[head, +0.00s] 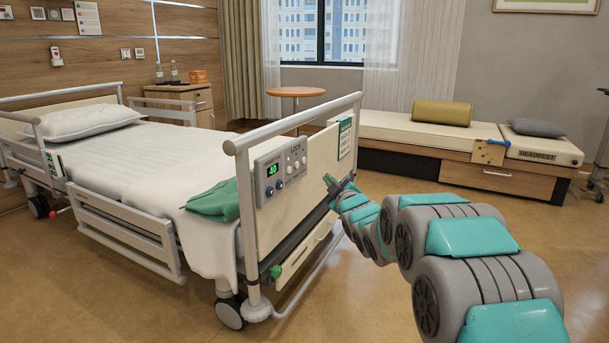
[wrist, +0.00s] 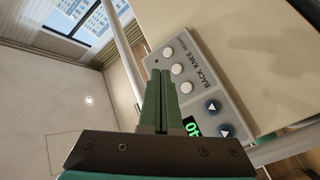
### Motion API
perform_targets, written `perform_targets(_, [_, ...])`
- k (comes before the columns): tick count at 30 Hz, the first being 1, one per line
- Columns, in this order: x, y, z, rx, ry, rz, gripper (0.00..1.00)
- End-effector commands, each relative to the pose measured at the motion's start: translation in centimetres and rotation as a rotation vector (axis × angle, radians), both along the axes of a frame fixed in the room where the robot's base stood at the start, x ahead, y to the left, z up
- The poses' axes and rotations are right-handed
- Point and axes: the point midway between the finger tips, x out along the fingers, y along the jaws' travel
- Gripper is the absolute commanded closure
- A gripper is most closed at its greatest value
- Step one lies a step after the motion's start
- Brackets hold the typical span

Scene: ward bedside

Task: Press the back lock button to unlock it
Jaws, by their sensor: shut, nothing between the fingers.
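The control panel (head: 282,170) is a grey box on the bed's footboard with a green "40" display, blue buttons and white buttons under a "LOCK" label. In the wrist view the panel (wrist: 240,112) lies turned on its side. The white button beside the word "BACK" is the back lock button (wrist: 187,87), just right of my fingers. Two more white buttons sit above it. Two blue arrow buttons (wrist: 219,118) are lower right. My gripper (wrist: 159,73) is shut and empty, its tips overlapping the panel's left edge in the picture. In the head view my gripper (head: 331,183) is right of the panel; contact is not visible.
The footboard (head: 310,175) carries a green card (head: 345,138) right of the panel. A green cloth (head: 213,200) lies on the bed's end. A bench with a cushion (head: 442,113) stands behind. The floor right of the bed is open.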

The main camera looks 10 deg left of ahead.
Motion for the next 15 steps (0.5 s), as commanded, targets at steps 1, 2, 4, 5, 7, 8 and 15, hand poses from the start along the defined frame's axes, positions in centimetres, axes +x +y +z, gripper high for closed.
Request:
perform_targets(1, [0.19, 0.46, -0.16, -0.002, -0.018, 0.011, 1.0])
perform_targets(2, [0.25, 0.65, -0.09, -0.001, -0.027, 0.016, 1.0])
perform_targets(4, [0.33, 0.94, 0.05, -0.001, -0.041, 0.023, 1.0])
perform_targets(5, [0.34, 1.01, 0.1, -0.001, -0.045, 0.026, 1.0])
perform_targets(7, [0.35, 1.05, 0.17, -0.001, -0.048, 0.027, 1.0])
perform_targets(8, [0.35, 1.05, 0.17, -0.001, -0.048, 0.027, 1.0])
perform_targets(15, [0.36, 1.03, 0.11, -0.001, -0.045, 0.026, 1.0])
